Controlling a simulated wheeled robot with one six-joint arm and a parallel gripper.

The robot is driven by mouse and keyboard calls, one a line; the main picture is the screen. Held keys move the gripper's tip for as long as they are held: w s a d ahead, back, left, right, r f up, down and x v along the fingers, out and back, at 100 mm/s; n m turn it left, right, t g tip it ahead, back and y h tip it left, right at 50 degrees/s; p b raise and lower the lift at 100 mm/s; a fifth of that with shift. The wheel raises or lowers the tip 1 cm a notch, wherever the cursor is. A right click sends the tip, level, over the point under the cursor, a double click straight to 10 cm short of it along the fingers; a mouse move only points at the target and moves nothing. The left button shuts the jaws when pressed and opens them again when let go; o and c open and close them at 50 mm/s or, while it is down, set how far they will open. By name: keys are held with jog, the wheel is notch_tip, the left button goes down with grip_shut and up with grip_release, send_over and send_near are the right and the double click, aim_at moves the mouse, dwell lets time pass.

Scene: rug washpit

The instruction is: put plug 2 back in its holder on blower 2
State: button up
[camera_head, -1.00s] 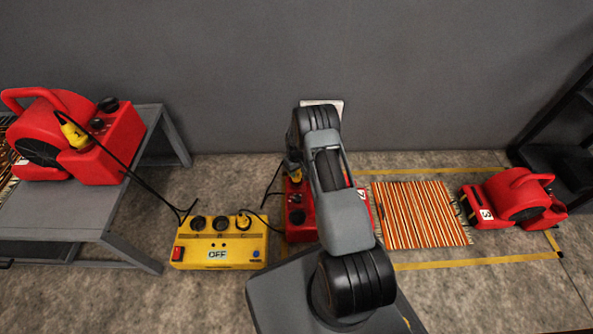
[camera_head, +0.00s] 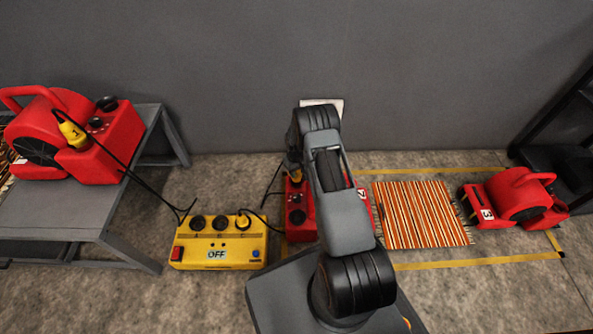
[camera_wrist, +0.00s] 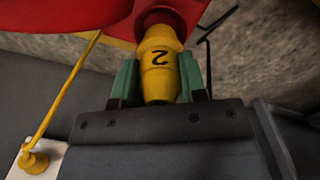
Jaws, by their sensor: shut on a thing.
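Plug 2 (camera_wrist: 158,68) is yellow with a black "2" and shows in the wrist view. My gripper (camera_wrist: 160,78) is shut on it, one green finger on each side. The plug's far end meets a dark red round collar (camera_wrist: 163,20) on red blower 2 (camera_wrist: 75,12); I cannot tell how deep it sits. In the head view, blower 2 (camera_head: 298,210) stands on the floor, largely hidden behind my arm. My gripper (camera_head: 293,165) is at its upper left there, and the plug is mostly hidden.
A yellow power box (camera_head: 218,243) reading OFF stands left of blower 2, with a cable running towards it. A red blower with plug 1 (camera_head: 73,133) is on a grey table (camera_head: 60,215). A striped rug (camera_head: 420,215) and blower 3 (camera_head: 515,197) lie to the right.

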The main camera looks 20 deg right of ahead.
aim_at(297, 174)
jog(key=shift+f+b, duration=1.25)
jog(key=shift+f, duration=0.3)
jog(key=o, duration=1)
jog(key=shift+o, duration=0.2)
notch_tip(297, 174, up, 14)
jog(key=p, duration=0.5)
jog(key=shift+a+p, duration=0.15)
jog(key=shift+p, duration=0.25)
jog(key=shift+f, duration=0.1)
